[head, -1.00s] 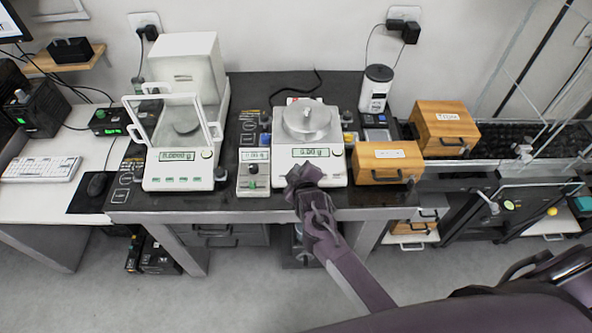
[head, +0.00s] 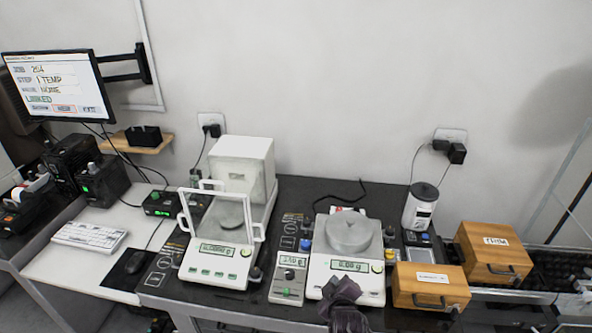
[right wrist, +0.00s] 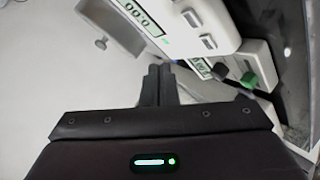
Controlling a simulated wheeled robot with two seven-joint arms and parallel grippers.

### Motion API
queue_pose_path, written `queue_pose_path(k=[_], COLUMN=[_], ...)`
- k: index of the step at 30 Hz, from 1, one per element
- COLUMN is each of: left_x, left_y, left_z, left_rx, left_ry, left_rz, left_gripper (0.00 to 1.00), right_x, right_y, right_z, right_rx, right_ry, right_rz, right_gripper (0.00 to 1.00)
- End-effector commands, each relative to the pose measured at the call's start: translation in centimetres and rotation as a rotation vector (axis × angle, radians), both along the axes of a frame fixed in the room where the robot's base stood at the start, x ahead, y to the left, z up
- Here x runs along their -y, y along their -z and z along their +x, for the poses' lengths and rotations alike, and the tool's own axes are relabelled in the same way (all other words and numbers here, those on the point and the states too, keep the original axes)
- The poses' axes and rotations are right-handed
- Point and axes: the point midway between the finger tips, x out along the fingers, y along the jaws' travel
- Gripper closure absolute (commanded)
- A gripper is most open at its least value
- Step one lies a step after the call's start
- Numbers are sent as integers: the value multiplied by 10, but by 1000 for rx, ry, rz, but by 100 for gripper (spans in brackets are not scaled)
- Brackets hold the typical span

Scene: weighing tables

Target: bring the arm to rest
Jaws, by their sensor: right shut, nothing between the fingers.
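My right gripper (head: 343,291) is at the front edge of the right-hand balance (head: 346,266) in the head view, low in the picture. Its fingers are together with nothing between them; the right wrist view also shows the closed fingers (right wrist: 159,84). The balance carries a round metal pan and its display is lit. Whether the gripper touches the balance I cannot tell. My left gripper is not in view.
An analytical balance with a glass-doored shield (head: 214,262) stands left, with a small control box (head: 288,278) between the balances. Two wooden boxes (head: 430,284) (head: 495,252) and a white canister (head: 420,206) stand right. A monitor (head: 58,86) hangs at the left.

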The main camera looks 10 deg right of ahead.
Motion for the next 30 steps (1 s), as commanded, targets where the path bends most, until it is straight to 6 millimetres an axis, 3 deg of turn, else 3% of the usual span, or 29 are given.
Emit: queue_pose_path(k=[5,15,21,30], left_x=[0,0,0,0], left_y=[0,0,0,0], left_z=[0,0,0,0], left_rx=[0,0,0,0], left_ry=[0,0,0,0], left_rz=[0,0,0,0], left_gripper=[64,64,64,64], right_x=[3,9,13,20], right_y=[-4,-51,-79,-113], right_z=[-20,-144,-196,-254], right_rx=[-66,-443,-573,-699], right_ry=[22,186,275,388], right_rz=[89,426,482,505], right_gripper=[100,100,100,100])
